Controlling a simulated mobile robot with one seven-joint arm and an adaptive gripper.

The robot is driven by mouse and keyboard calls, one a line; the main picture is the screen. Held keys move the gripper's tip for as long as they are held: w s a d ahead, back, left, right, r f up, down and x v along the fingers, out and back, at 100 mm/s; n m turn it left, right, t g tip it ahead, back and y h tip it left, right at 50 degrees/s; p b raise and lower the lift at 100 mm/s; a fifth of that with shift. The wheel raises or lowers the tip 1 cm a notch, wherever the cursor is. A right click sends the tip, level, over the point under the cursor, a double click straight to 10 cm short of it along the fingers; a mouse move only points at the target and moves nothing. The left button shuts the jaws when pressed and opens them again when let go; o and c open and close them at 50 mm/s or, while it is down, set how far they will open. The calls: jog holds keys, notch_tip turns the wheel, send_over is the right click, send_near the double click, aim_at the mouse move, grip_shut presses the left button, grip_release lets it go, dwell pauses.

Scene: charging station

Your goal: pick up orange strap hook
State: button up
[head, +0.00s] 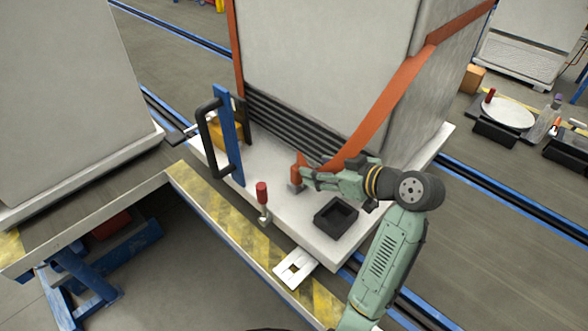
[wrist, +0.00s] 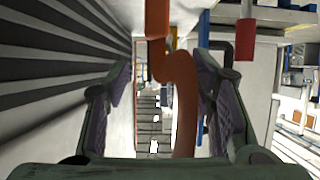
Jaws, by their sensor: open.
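The orange strap hook (head: 296,172) shows at the front of the large grey block, above the white platform, partly hidden by my gripper in the head view. In the wrist view the curved orange hook (wrist: 182,100) hangs from above and passes between my two fingers. My gripper (head: 304,179) is open around the hook. In the wrist view my gripper (wrist: 164,92) has one finger on each side, with gaps between the hook and both fingers. The far end of the hook is cut off from sight low in the wrist view.
An orange strap (head: 395,90) runs along the block. A blue post (head: 227,135) with a black handle stands left, and a red-handled tool (head: 262,195) stands in front. A black open box (head: 336,218) sits just below my arm. A white plate (head: 296,268) lies at the front edge.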

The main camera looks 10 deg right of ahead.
aim_at(297, 166)
jog(key=shift+s+d+f+p+x, duration=0.15)
jog(key=shift+f+p+x, duration=0.25)
jog(key=shift+x, duration=1.2)
jog(key=shift+s+d+f+p+x, duration=0.2)
jog(key=shift+p+x, duration=0.35)
jog(key=shift+x, duration=1.1)
jog(key=shift+w+d+f+p+x, duration=0.1)
jog(key=shift+f+p+x, duration=0.35)
jog(key=shift+x, duration=1.15)
jog(key=shift+c, duration=0.5)
jog(key=shift+r, duration=0.1)
grip_shut()
